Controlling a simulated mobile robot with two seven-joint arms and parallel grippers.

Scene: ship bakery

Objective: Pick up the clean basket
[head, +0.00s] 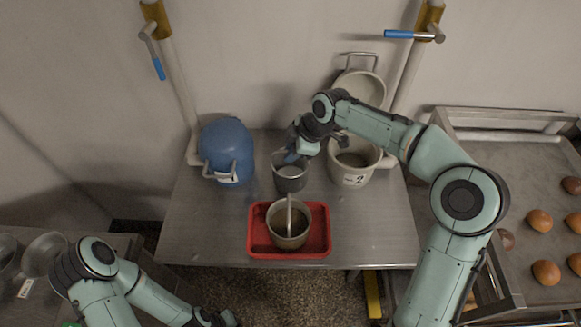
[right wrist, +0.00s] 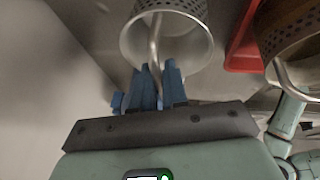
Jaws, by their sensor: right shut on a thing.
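The clean basket (head: 290,181) is a grey perforated metal cup near the back middle of the steel table. My right gripper (head: 292,157) reaches in from the right above its back rim. In the right wrist view, the blue fingers (right wrist: 160,82) are shut on the metal handle of the basket (right wrist: 196,42). I cannot tell whether the basket's base touches the table. A second, browner basket (head: 289,236) with an upright handle stands in the red tray (head: 319,243) at the front. My left gripper (head: 216,318) is low at the bottom edge, its fingers unclear.
A blue lidded container (head: 226,146) stands at the table's back left. A white pot (head: 353,175), marked with a 2, stands right of the held basket, with its lid (head: 361,90) behind. A tray of buns (head: 530,262) is at the right. The table's left front is clear.

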